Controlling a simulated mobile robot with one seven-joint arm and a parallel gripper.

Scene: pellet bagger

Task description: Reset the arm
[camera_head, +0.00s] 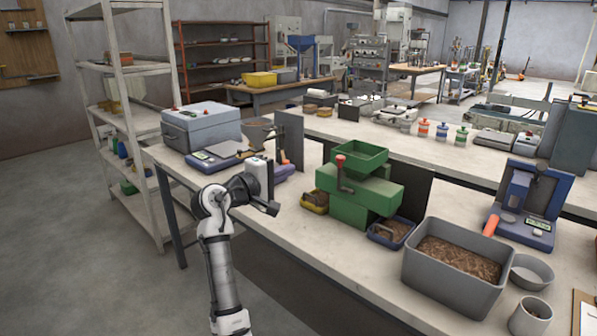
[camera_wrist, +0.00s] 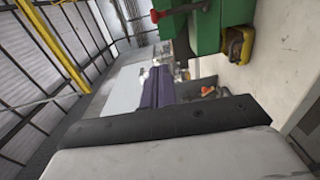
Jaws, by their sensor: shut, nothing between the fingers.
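My arm rises from the bottom of the head view and bends at the elbow over the left front edge of the workbench. My gripper (camera_head: 272,208) is at its end, pointing right, above the bench edge and left of the green machine (camera_head: 360,190). It is shut with nothing held. In the wrist view the dark gripper body (camera_wrist: 160,128) crosses the lower part of the picture. The green machine (camera_wrist: 205,30) shows at the top there, sideways, with the small yellow tray (camera_wrist: 237,45) beside it.
The workbench (camera_head: 335,255) also carries a grey bin of brown pellets (camera_head: 455,265), a blue device (camera_head: 530,205), a grey bowl (camera_head: 530,272) and a grey-blue box (camera_head: 200,127) with a scale. A metal shelf (camera_head: 125,120) stands left. The floor (camera_head: 80,250) at left is open.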

